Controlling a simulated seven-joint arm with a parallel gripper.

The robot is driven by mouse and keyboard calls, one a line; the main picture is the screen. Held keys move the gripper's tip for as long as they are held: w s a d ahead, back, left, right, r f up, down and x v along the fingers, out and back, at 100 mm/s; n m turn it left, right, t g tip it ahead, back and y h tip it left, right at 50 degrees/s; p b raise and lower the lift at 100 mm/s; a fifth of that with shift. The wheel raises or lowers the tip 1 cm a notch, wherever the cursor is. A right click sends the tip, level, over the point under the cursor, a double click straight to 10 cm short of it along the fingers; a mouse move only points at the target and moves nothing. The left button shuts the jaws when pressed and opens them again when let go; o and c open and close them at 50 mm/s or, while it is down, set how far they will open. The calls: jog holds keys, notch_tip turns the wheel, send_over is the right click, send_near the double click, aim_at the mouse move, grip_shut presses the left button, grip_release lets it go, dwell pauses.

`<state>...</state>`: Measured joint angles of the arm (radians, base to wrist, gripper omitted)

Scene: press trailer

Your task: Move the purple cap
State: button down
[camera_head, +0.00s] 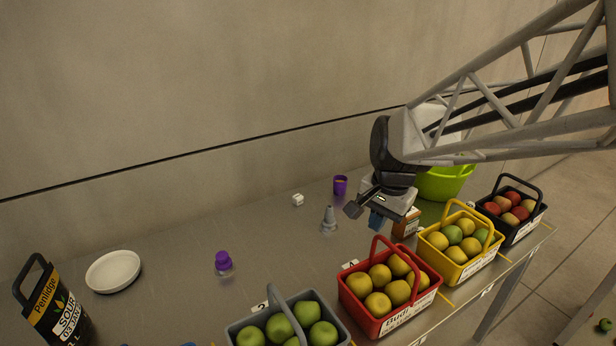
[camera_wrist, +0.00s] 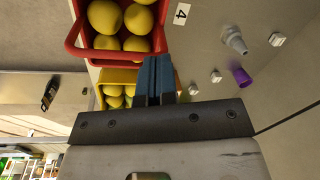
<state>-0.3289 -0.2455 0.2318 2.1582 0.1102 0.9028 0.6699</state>
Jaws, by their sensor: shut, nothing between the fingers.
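A purple cap (camera_head: 223,259) sits on the grey table at the centre left in the head view, with a paler base under it. A purple cup-like piece (camera_head: 340,185) stands farther back; a purple piece also shows in the wrist view (camera_wrist: 240,76), probably the same one. My gripper (camera_head: 376,221) is over the right part of the table, behind the red basket and well right of the cap. Its blue fingers (camera_wrist: 155,78) are together in the wrist view, with nothing between them.
A grey cone-shaped piece (camera_head: 329,220) and a white cube (camera_head: 298,200) stand between cap and gripper. Fruit baskets, grey (camera_head: 262,325), red (camera_head: 372,322), yellow (camera_head: 462,268) and black (camera_head: 520,230), line the front edge. A white plate (camera_head: 113,271) and black carton (camera_head: 55,310) are left.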

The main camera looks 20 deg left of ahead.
aim_at(223, 254)
jog(key=w+a+f+m, duration=0.1)
jog(key=a+f, duration=0.3)
jog(key=a, duration=0.5)
jog(key=w+a+f+m+g, duration=0.1)
jog(key=w+a+f, duration=0.3)
jog(key=a, duration=0.5)
jog(key=w+a+f+m+g, duration=0.1)
jog(key=w+a+f+m, duration=0.1)
jog(key=a+f, duration=0.4)
jog(key=shift+w+a+f, duration=0.1)
jog(key=shift+a+f, duration=0.05)
jog(key=shift+a, duration=0.9)
jog(key=shift+w+a+f, duration=0.1)
jog(key=shift+a, duration=0.9)
jog(key=shift+s+a, duration=0.1)
jog(key=shift+s, duration=0.1)
jog(key=s+a, duration=0.8)
jog(key=shift+s+a+f, duration=0.1)
jog(key=shift+s+f, duration=0.05)
jog(key=shift+f, duration=0.7)
jog(key=shift+f, duration=0.1)
